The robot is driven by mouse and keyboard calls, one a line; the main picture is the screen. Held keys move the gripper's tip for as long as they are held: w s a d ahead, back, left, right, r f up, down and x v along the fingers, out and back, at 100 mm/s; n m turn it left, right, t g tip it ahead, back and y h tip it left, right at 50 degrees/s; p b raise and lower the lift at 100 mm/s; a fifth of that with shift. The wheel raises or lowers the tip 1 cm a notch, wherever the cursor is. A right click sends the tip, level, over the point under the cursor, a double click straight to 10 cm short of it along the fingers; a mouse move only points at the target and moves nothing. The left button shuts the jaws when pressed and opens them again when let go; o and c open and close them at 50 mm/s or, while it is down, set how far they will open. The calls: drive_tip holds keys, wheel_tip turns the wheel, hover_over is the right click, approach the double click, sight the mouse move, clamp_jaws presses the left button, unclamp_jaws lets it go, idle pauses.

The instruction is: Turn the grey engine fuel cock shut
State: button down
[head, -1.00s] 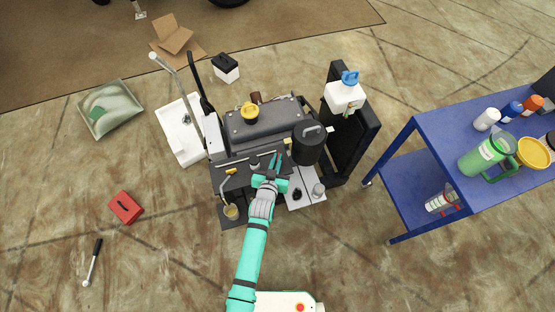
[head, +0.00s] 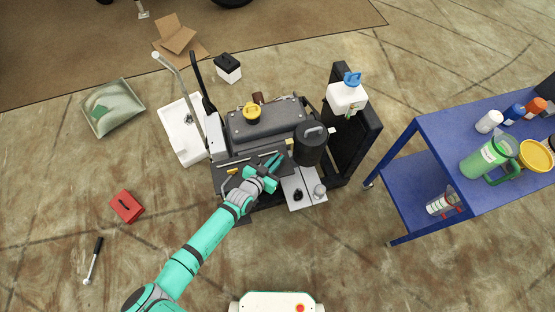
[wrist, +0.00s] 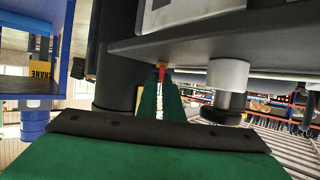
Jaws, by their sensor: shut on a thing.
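The grey engine (head: 265,122) with a yellow cap stands in the light tower's open body in the head view. My gripper (head: 274,162) reaches in at its front, just left of the black cylinder (head: 310,143). In the wrist view the green fingers (wrist: 161,84) are close together, under a dark overhanging part. A small red and yellow piece (wrist: 162,71) shows between their tips; it looks like the fuel cock's lever. My gripper is shut on it. The fingers hide much of the cock, and its exact turn is unclear. In the head view my gripper hides it.
A dark post (wrist: 117,55) stands close left of the fingers, and a white and black fitting (wrist: 227,88) hangs at right. A blue cart (head: 440,150) with bottles stands at right. A red box (head: 127,206) and a bar (head: 93,262) lie on the floor at left.

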drive_tip(key=shift+a+f+m+g+h, duration=0.15)
drive_tip(key=shift+a+m+g+h, duration=0.05)
drive_tip(key=shift+m+g+h, duration=0.95)
drive_tip(key=c, duration=1.9)
unclamp_jaws()
drive_tip(key=shift+w+t, duration=0.1)
drive_tip(key=shift+t, duration=0.15)
drive_tip(key=shift+w+r, duration=0.1)
drive_tip(key=shift+r, duration=0.1)
drive_tip(key=shift+n+t+y, duration=0.6)
drive_tip(key=shift+n+y, duration=0.05)
drive_tip(key=shift+s+d+n+y, duration=0.1)
drive_tip(key=shift+s+n+y, duration=0.15)
drive_tip(key=shift+n+y, duration=0.15)
drive_tip(key=shift+d+n+t+y, duration=0.15)
drive_tip(key=shift+n+t+y, duration=0.15)
drive_tip(key=shift+t, duration=0.1)
